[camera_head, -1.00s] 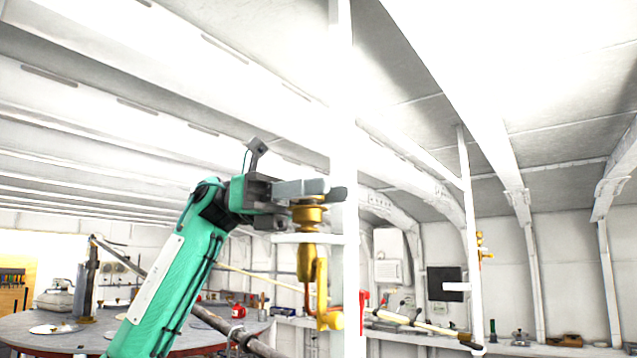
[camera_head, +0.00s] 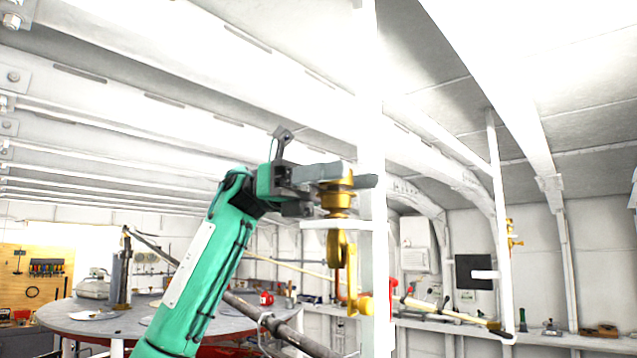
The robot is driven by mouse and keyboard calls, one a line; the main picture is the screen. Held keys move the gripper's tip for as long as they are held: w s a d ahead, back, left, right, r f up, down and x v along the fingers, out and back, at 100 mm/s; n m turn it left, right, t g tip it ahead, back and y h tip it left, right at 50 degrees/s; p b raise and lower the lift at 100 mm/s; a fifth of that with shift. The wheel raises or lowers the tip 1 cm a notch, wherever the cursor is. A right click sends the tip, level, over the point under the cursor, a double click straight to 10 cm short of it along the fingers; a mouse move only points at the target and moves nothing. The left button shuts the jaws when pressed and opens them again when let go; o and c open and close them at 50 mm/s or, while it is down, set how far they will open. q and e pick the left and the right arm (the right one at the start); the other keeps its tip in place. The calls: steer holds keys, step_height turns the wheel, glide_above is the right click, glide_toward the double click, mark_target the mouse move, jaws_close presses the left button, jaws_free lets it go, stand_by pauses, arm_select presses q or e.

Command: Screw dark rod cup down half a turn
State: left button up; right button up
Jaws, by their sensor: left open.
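A brass cup (camera_head: 337,196) sits on a white bracket (camera_head: 325,225) at the white post. My left gripper (camera_head: 341,179) comes in from the left at the cup's upper rim, its grey fingers apart and level. The cup shows between and below the fingers; I cannot tell whether they touch it. A brass hook (camera_head: 343,270) hangs below the bracket. A long dark rod (camera_head: 240,302) runs slantwise behind my green arm, which hides part of it. My right gripper is not in view.
The white post (camera_head: 372,120) stands close beside the gripper. A second post (camera_head: 500,200) with brass fittings is at the right. A round table (camera_head: 90,318) with items is at the left. Ceiling beams run overhead. A workbench lines the back wall.

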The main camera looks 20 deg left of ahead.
arm_select(q)
steer(key=b+v, duration=0.3)
steer(key=v, duration=1)
steer(key=shift+a, duration=0.25)
